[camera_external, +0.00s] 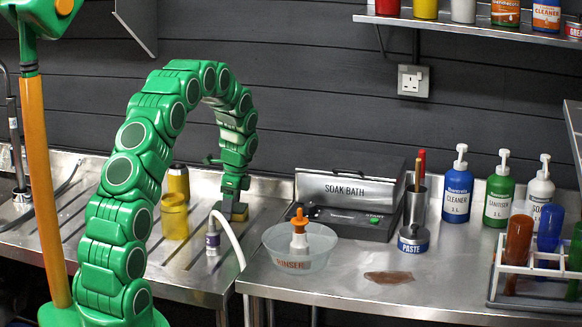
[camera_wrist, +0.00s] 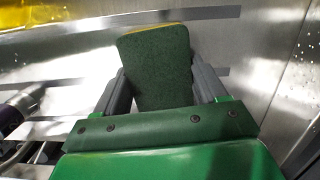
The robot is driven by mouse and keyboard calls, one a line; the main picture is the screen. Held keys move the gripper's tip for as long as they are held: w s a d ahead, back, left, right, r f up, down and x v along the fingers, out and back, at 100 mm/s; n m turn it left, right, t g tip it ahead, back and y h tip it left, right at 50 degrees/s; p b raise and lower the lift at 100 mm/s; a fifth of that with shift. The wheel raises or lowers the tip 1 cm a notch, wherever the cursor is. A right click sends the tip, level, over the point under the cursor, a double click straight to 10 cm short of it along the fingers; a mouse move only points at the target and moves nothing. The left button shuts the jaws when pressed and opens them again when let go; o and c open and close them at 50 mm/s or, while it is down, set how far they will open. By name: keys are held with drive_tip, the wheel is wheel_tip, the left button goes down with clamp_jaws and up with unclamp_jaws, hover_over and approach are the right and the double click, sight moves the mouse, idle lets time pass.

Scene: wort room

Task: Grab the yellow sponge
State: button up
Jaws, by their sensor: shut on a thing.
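The yellow sponge (camera_wrist: 158,68) shows its dark green scouring face in the wrist view, with a thin yellow edge at the top. My gripper (camera_wrist: 161,78) is shut on it, with one grey finger on each side. In the external view my gripper (camera_external: 232,201) points down at the ribbed steel drainboard, with the yellowish sponge (camera_external: 238,214) low between its fingers. I cannot tell whether the sponge touches the drainboard.
Yellow containers (camera_external: 174,217) stand left of my gripper. A white hose with a nozzle (camera_external: 212,240) is close in front. The soak bath (camera_external: 345,190) and a clear rinse bowl (camera_external: 300,250) are to the right. Pump bottles (camera_external: 457,195) stand farther right.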

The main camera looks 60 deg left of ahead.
drive_tip(key=shift+r, duration=0.15)
drive_tip(key=shift+r, duration=0.2)
wheel_tip(320, 180, up, 3)
drive_tip(key=shift+s+d+f, duration=0.1)
drive_tip(key=shift+s, duration=0.05)
drive_tip(key=s+d+r, duration=0.9)
drive_tip(key=s, duration=0.1)
drive_tip(key=shift+r, duration=0.3)
